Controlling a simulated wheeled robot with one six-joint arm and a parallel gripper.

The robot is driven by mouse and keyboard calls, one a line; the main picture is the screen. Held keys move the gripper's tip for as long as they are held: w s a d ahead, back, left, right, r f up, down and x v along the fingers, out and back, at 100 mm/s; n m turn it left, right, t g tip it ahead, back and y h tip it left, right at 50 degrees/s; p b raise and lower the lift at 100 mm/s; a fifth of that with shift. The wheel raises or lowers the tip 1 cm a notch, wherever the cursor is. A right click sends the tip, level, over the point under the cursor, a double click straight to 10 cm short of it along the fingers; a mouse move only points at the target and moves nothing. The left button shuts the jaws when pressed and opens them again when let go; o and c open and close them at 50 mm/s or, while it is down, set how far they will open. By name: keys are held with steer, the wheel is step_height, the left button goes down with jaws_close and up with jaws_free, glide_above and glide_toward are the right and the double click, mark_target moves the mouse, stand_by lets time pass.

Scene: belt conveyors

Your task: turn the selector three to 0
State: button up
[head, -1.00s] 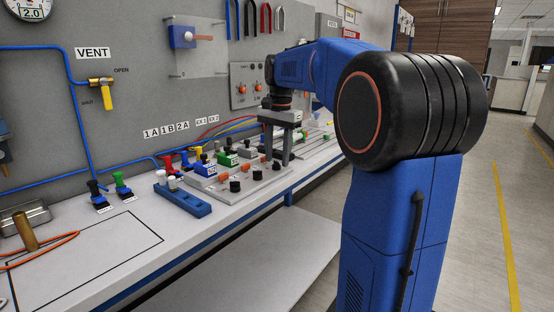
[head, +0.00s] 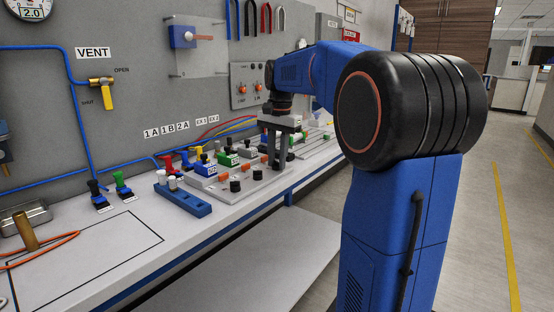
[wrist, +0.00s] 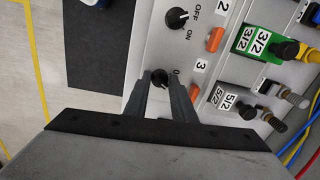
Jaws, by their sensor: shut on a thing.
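Selector three is a small black knob (wrist: 160,76) on a light grey panel (wrist: 150,48), beside the label "3" (wrist: 201,66) in the wrist view. My gripper (wrist: 159,79) is shut on the knob, one finger on each side. A "0" mark (wrist: 176,71) shows just right of the knob, partly by the finger. The rest of its scale is hidden by my fingers, and I cannot tell where its pointer is. In the head view my gripper (head: 277,163) points down at the panel, and its fingers largely hide the knob.
Selector two's black knob (wrist: 177,17) with OFF and ON marks is nearby. Orange pieces (wrist: 215,38) lie along the panel. A green 3/2 valve (wrist: 253,40) and a grey 5/2 valve (wrist: 222,99) stand to the right. The floor beyond the bench edge is clear.

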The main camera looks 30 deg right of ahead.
steer(key=shift+n, duration=0.3)
steer(key=n, duration=0.5)
steer(key=shift+d, duration=0.1)
steer(key=n, duration=0.6)
steer(key=shift+g, duration=0.4)
steer(key=shift+w, duration=0.1)
steer(key=o, duration=1)
steer(key=shift+r, duration=0.15)
steer(key=r, duration=1.1)
steer(key=d+r, duration=0.1)
steer(key=r, duration=0.5)
